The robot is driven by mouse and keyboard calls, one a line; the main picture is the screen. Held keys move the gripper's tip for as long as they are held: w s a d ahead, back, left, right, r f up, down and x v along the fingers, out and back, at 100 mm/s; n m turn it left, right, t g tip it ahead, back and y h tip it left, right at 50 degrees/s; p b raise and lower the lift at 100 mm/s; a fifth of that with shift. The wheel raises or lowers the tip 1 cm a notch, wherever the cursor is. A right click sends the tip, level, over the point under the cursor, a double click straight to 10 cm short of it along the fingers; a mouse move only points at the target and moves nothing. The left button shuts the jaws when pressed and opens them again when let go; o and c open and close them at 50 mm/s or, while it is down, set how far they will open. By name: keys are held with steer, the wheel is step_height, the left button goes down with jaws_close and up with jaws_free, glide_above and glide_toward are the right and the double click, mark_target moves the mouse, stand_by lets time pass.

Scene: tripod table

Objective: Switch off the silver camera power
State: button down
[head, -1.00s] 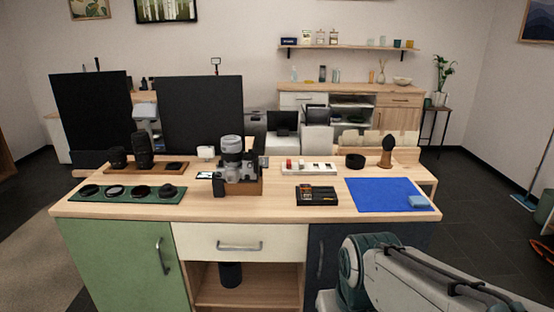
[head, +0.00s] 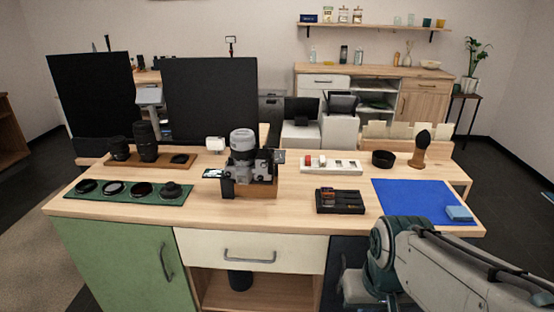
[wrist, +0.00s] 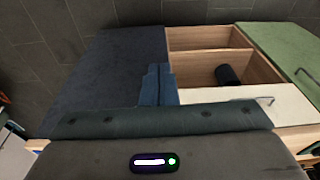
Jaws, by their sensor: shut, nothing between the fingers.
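The silver camera (head: 262,171) stands on a small wooden block (head: 256,191) near the middle of the tabletop, with a large grey lens (head: 242,141) on it. A small lit screen (head: 213,174) sticks out at its left. Its power switch is too small to make out. My gripper (wrist: 158,85) shows in the wrist view, its blue fingers shut and empty in front of the table's dark cabinet front. It is apart from the camera, which is not in the wrist view. In the head view my arm is at the lower right and the fingers cannot be made out.
A green mat (head: 128,196) with lens caps or filters and a wooden tray (head: 178,160) with lenses lie left. Right are a black battery tray (head: 340,201), a white tray (head: 330,166) and a blue mat (head: 405,198). The tabletop's front strip is clear.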

steer(key=w+a+m+t+y, duration=0.1)
steer(key=w+a+m+t, duration=0.2)
steer(key=w, duration=0.4)
steer(key=w+a+m+t, duration=0.4)
steer(key=w+m+t, duration=0.1)
steer(key=w, duration=0.3)
steer(key=w+a+m+t+y, duration=0.1)
steer(key=w+a+m+t, duration=0.2)
steer(key=w+m, duration=0.3)
steer(key=shift+w+a+f+m+t+y+b, duration=0.15)
steer(key=shift+w+a+t, duration=0.1)
steer(key=shift+w, duration=0.2)
steer(key=shift+w+a+r+m+t+y+b, duration=0.15)
steer(key=shift+w+t, duration=0.1)
steer(key=shift+w, duration=0.2)
steer(key=r+m+t, duration=0.1)
steer(key=m, duration=0.1)
steer(key=w+a+r+m+t, duration=0.1)
steer(key=r+m+t, duration=0.1)
steer(key=m, duration=0.1)
steer(key=a+r+m+t, duration=0.1)
steer(key=m+t, duration=0.1)
steer(key=m, duration=0.1)
steer(key=shift+w+r, duration=0.15)
steer(key=shift+r, duration=0.2)
